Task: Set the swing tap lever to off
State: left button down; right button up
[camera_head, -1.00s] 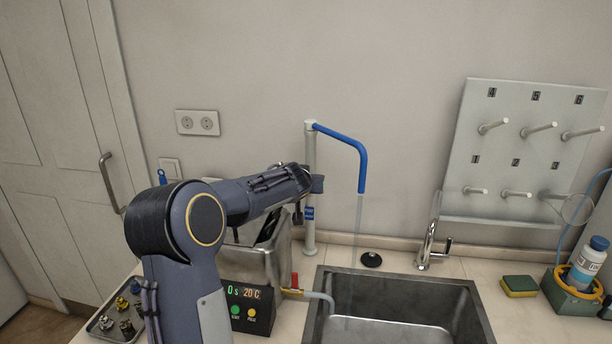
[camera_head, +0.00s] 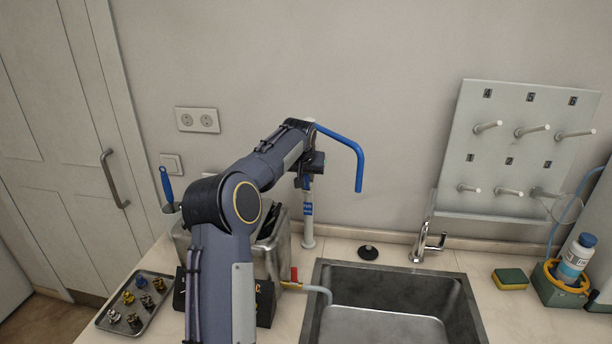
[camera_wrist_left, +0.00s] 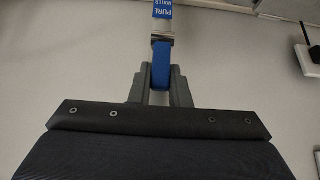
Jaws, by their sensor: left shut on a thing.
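The swing tap is a pale post (camera_head: 308,232) with a bent blue spout (camera_head: 350,150) reaching right toward the sink. No water stream shows below the spout. My left gripper (camera_head: 306,182) is at the post, below the spout's root. In the left wrist view, its two grey fingers (camera_wrist_left: 160,82) are closed around a blue lever (camera_wrist_left: 160,62), just beside the metal collar and the blue "PURE WATER" label (camera_wrist_left: 164,8). Most of the lever is hidden in the head view by my arm. My right gripper is out of view.
The sink (camera_head: 395,300) lies front right of the post, with a chrome faucet (camera_head: 427,245) and black stopper (camera_head: 368,252) behind it. A metal bath (camera_head: 270,245) stands left of the post. A peg board (camera_head: 515,150) hangs at right.

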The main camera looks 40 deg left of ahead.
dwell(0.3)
pick_arm(q)
jog(key=c, duration=1.4)
grip_release()
jog(key=shift+o, duration=0.2)
jog(key=shift+r, duration=0.1)
jog(key=b+v, duration=0.2)
jog(key=v, duration=0.5)
jog(key=shift+s+r, duration=0.2)
jog(key=shift+r, duration=0.1)
jog(key=shift+d, duration=0.1)
